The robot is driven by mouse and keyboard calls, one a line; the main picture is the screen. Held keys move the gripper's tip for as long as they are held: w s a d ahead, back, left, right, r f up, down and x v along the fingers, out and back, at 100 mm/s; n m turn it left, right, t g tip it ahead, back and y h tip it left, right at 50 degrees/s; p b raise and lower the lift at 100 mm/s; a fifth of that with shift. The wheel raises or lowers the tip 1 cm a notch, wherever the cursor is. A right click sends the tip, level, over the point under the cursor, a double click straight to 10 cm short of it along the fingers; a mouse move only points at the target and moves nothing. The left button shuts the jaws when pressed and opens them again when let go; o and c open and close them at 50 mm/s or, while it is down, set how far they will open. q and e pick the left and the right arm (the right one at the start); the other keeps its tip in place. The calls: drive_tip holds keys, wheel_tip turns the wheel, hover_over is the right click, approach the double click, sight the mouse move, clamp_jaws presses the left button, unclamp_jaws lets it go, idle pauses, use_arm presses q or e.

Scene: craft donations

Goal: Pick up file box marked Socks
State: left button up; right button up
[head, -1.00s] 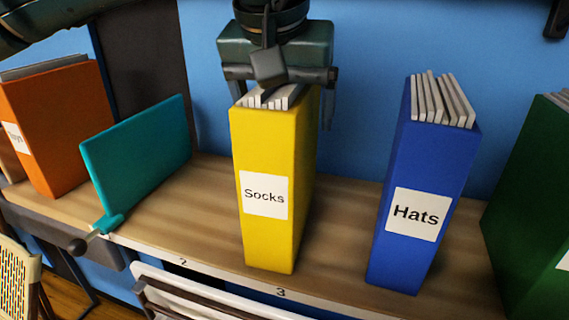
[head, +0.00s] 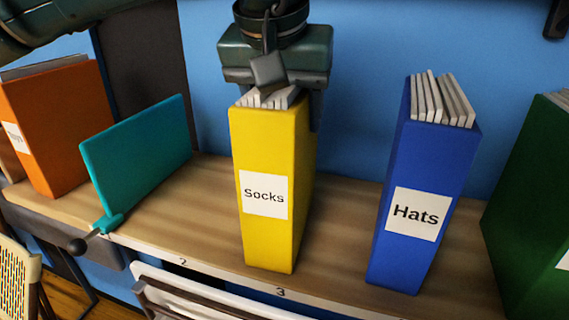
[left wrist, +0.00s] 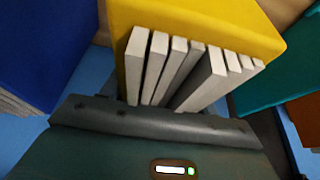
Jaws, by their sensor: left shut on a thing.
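The yellow file box marked Socks (head: 285,235) stands upright on the wooden shelf (head: 345,215), with white sheets showing in its open top. My left gripper (head: 276,98) is over it from above, shut on its upper sides. In the left wrist view the yellow box (left wrist: 215,25) and its white sheets lie right in front of the gripper (left wrist: 165,110). The fingers are mostly hidden there.
A blue box marked Hats (head: 415,170) stands to the right, with a green box (head: 535,200) beyond it. A teal divider (head: 138,160) and an orange box (head: 65,130) stand to the left. A blue wall (head: 365,60) is behind. A chair (head: 18,270) is at lower left.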

use_arm(q)
drive_tip(key=shift+r, duration=0.1)
clamp_jaws()
idle(0.4)
